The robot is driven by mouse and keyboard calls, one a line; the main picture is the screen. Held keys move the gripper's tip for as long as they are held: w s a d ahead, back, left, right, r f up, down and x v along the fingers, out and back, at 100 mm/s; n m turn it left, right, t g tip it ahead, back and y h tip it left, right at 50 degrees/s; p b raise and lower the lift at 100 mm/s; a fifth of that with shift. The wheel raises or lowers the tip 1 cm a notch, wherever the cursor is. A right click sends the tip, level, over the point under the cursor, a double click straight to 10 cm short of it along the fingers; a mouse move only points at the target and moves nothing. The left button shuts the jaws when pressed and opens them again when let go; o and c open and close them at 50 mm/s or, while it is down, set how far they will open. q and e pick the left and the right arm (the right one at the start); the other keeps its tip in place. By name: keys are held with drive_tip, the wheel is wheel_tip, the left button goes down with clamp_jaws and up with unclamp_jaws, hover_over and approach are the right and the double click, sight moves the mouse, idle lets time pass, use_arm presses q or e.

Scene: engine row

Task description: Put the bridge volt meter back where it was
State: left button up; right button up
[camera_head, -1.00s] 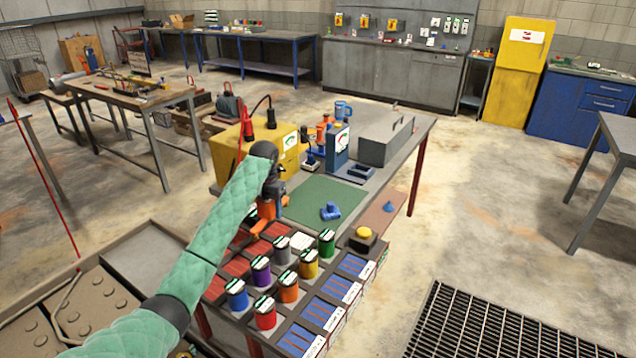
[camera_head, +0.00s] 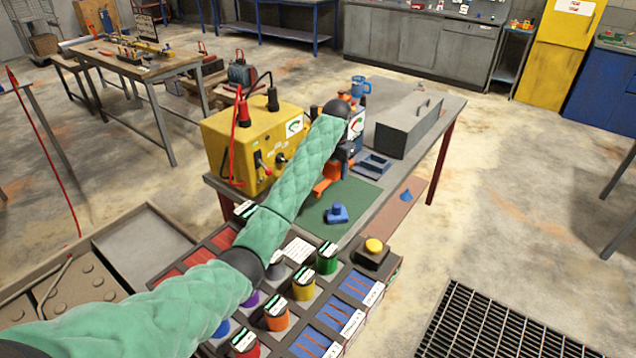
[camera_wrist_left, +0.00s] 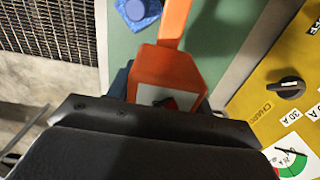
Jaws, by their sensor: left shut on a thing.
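My left gripper (camera_head: 342,160) reaches over the back of the workbench, between the yellow charger and the grey box. It is shut on an orange piece with a pale, dark-and-red marked face, which I take as the bridge volt meter (camera_head: 330,174). In the left wrist view the volt meter (camera_wrist_left: 168,68) has a narrow orange bar reaching out over the green mat. Dark blue shows on both sides of it; what that belongs to is unclear. The black palm hides its near end. A blue gauge with a dial (camera_head: 357,122) is partly hidden behind the gripper. My right gripper is out of view.
The yellow charger (camera_head: 236,143) with cables stands close on the left. A blue tray (camera_head: 376,164) and grey box (camera_head: 408,130) are on the right. A small blue part (camera_head: 337,214) lies on the green mat (camera_head: 358,196). Coloured cans (camera_head: 303,285) stand in front.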

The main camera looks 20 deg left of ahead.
use_arm(q)
drive_tip(key=shift+w+a+f+b, duration=0.45)
drive_tip(key=shift+a+f, duration=0.1)
drive_tip(key=shift+a, duration=0.05)
drive_tip(key=shift+w+a, duration=0.1)
drive_tip(key=shift+a, duration=0.2)
drive_tip(key=w+a+f+p, duration=0.2)
drive_tip(key=a+f, duration=0.1)
drive_tip(key=w+a+f+p, duration=0.1)
drive_tip(key=a+f, duration=0.1)
drive_tip(key=shift+w+a+f, duration=0.1)
drive_tip(key=shift+w+a, duration=0.1)
drive_tip(key=shift+f+p, duration=0.65)
drive_tip(key=shift+f, duration=0.75)
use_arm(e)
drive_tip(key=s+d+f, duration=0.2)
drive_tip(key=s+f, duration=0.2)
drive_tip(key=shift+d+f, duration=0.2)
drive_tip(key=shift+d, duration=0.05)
use_arm(q)
drive_tip(key=shift+f, duration=0.1)
drive_tip(key=o, duration=1.2)
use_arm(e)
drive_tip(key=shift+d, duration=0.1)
